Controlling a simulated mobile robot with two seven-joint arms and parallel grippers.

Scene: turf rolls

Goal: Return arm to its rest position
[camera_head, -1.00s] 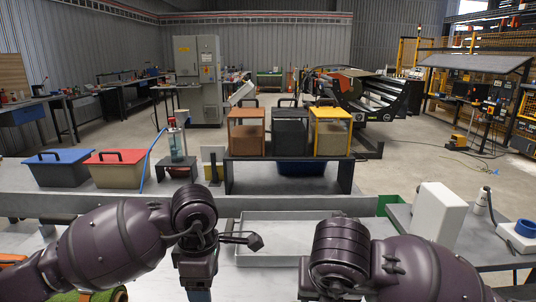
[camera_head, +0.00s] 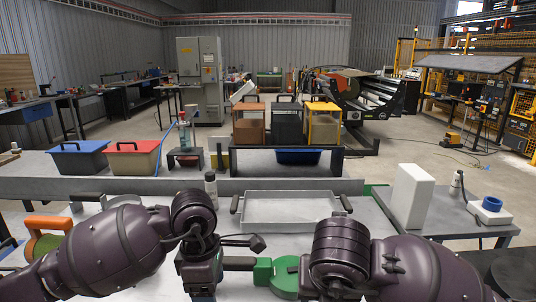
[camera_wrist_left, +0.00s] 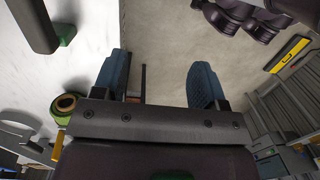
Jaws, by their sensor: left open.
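My left arm (camera_head: 115,250) comes in from the left in the head view, folded, with its wrist (camera_head: 198,265) hanging down at the lower middle. My left gripper (camera_wrist_left: 158,88) shows in the left wrist view with its two blue fingers wide apart and nothing between them. Bare pale floor or surface lies beyond the fingers. My right arm (camera_head: 400,268) is folded at the lower right in the head view. Its gripper is outside the picture.
A grey tray (camera_head: 290,225) lies on the bench beyond my arms. A green disc-shaped thing (camera_head: 286,277) is between my arms. An orange and green round thing (camera_head: 45,228) is at left. A white block (camera_head: 411,195) stands at right. Blue (camera_head: 80,158) and red (camera_head: 132,160) bins stand behind.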

